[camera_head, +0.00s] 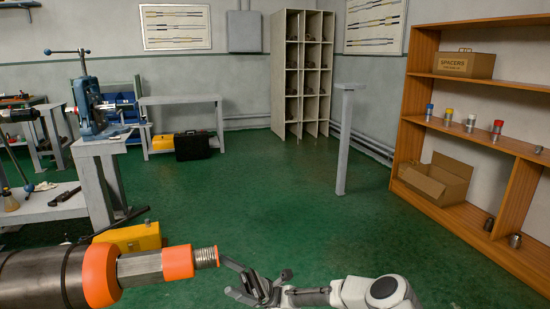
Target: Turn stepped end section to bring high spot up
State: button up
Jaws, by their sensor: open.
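A large stepped pipe piece lies across the lower left foreground, pointing right. It has a dark cylinder (35,280), a wide orange band (101,275), a grey faceted section (140,268), a narrower orange band (178,262) and a threaded metal tip (206,257). No high spot can be made out on it. My gripper (229,277) is at the bottom centre, just right of and slightly below the threaded tip. Its fingers are spread and hold nothing. They look close to the tip, but I cannot tell whether they touch it.
A blue vise (91,108) stands on a grey bench at the left. A yellow box (130,238) is on the floor behind the pipe piece. A wooden shelf (408,110) with an open carton (433,180) stands at the right. A grey post (344,140) stands mid-room. Green floor between is clear.

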jog(key=s+a+r+n+t+h, duration=0.1)
jog(key=s+a+n+t+h, duration=0.1)
jog(key=s+t+h, duration=0.8)
jog(key=s+d+r+n+t+h, duration=0.1)
jog(key=s+d+r+t+h, duration=0.3)
jog(key=d, duration=0.5)
jog(key=s+d+r+n+t+h, duration=0.1)
jog(key=s+d+r+t+h, duration=0.15)
jog(key=s+d+t, duration=0.4)
jog(key=s+d+r+n+t+h, duration=0.1)
jog(key=d+r+n+t+h, duration=0.25)
jog(key=d, duration=0.65)
notch_tip(320, 180, up, 28)
jog(key=m+h+p, duration=0.1)
jog(key=m+p, duration=0.1)
jog(key=p, duration=2.6)
jog(key=shift+d+p, duration=0.2)
jog(key=shift+p, duration=0.1)
jog(key=shift+f, duration=0.1)
